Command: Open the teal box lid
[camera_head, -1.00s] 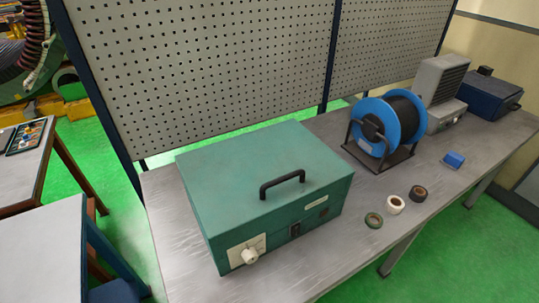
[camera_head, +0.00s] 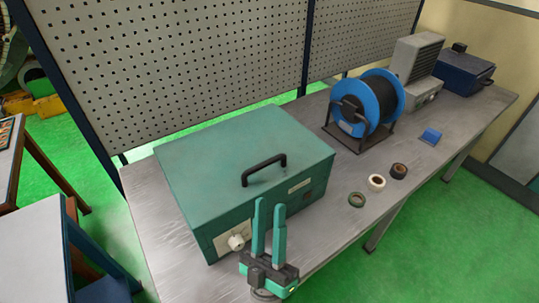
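The teal box (camera_head: 200,218) stands on the grey metal workbench, left of the middle in the head view. Its lid (camera_head: 215,155) is closed, with a black handle (camera_head: 264,168) on top near the front edge. A white knob (camera_head: 236,242) sits on its front face. My gripper (camera_head: 269,205) is in front of the box, its two teal fingers pointing up with a gap between them. It is open and empty, and its fingers hide part of the front face, including the latch area. I cannot tell whether the fingers touch the box.
Right of the box on the workbench (camera_head: 335,225) are several tape rolls, such as a white one (camera_head: 377,182), and a small blue block (camera_head: 430,137). A blue cable reel (camera_head: 352,108) stands behind them. A grey pegboard (camera_head: 180,65) rises behind the bench.

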